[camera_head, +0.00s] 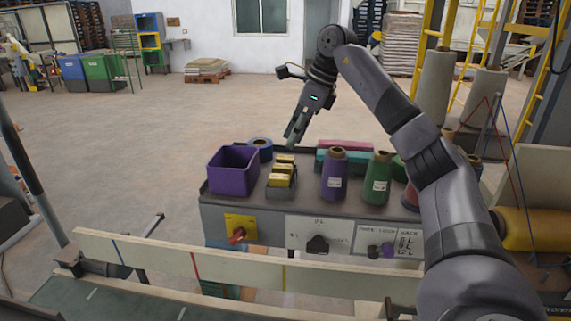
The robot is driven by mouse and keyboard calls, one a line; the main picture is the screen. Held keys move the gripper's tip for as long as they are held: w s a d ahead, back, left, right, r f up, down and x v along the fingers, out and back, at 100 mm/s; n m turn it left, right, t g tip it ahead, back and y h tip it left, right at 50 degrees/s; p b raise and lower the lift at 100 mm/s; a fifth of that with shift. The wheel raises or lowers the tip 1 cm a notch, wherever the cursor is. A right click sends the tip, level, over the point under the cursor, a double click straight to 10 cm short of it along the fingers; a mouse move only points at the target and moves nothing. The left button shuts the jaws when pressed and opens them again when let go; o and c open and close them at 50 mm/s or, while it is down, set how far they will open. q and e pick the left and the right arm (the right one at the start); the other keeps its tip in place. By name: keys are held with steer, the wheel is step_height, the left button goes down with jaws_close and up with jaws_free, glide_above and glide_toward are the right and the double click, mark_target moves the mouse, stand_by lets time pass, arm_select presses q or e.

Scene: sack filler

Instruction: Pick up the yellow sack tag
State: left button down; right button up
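Several yellow sack tags (280,181) sit in a row in a small dark holder (279,193) on top of the grey workbench unit (307,202). My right gripper (292,141) points down just above and behind the tags, apart from them as far as I can see. Its fingers show close together and side-on, so their opening is unclear. No tag shows between them. My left gripper is not in view.
A purple bin (233,171) stands left of the tags, with a blue roll (260,147) behind it. Purple (334,174) and green (377,178) thread cones stand to the right. A pale rail (240,266) crosses in front of the unit.

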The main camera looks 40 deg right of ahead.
steer(key=p+x, duration=0.2)
steer(key=x, duration=0.3)
steer(key=shift+w+r, duration=0.1)
steer(key=shift+w, duration=0.05)
steer(key=shift+w+a+f, duration=0.1)
steer(key=shift+f, duration=0.25)
steer(key=shift+c, duration=0.2)
steer(key=c, duration=0.4)
